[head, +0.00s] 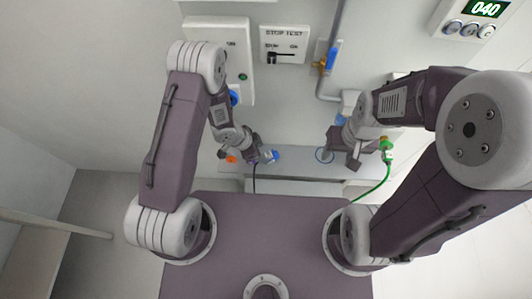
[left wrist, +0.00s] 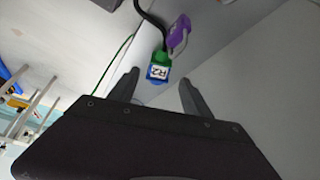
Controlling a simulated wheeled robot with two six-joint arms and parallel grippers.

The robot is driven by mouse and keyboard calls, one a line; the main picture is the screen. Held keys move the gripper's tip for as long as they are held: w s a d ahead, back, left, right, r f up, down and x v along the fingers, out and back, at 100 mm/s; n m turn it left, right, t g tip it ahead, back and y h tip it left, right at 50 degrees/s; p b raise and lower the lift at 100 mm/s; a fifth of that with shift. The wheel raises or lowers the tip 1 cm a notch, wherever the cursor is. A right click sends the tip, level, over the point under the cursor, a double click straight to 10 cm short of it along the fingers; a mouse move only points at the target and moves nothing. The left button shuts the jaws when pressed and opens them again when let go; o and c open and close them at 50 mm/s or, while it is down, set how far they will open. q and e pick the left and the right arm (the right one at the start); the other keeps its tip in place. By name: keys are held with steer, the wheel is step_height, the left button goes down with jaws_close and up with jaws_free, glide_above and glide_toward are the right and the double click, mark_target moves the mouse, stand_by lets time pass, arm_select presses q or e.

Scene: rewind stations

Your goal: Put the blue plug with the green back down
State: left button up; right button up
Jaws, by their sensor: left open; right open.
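The blue plug with green (left wrist: 158,68) shows in the left wrist view, with a white R2 label, a green body and a blue end. It lies between and slightly beyond the open fingertips, with no clear contact. A purple padlock (left wrist: 180,30) with its shackle is beside it, and a black cable (left wrist: 150,18) runs at its top. In the head view my left gripper (head: 250,157) is open near the shelf, and I cannot clearly make out the plug there. My right gripper (head: 342,153) is open near the shelf, left of a green connector (head: 387,147).
A shelf (head: 305,172) runs along the wall behind the grippers. Above it are a STOP TEST box (head: 284,45), a pipe with a blue-handled valve (head: 333,56) and a display reading 040 (head: 486,9). A green cable (head: 374,190) hangs from the green connector beside my right arm.

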arm_select(q)
steer(key=p+v, duration=0.1)
steer(key=v, duration=0.5)
steer(key=shift+r, duration=0.4)
steer(key=shift+s+a, duration=0.1)
steer(key=shift+a, duration=0.05)
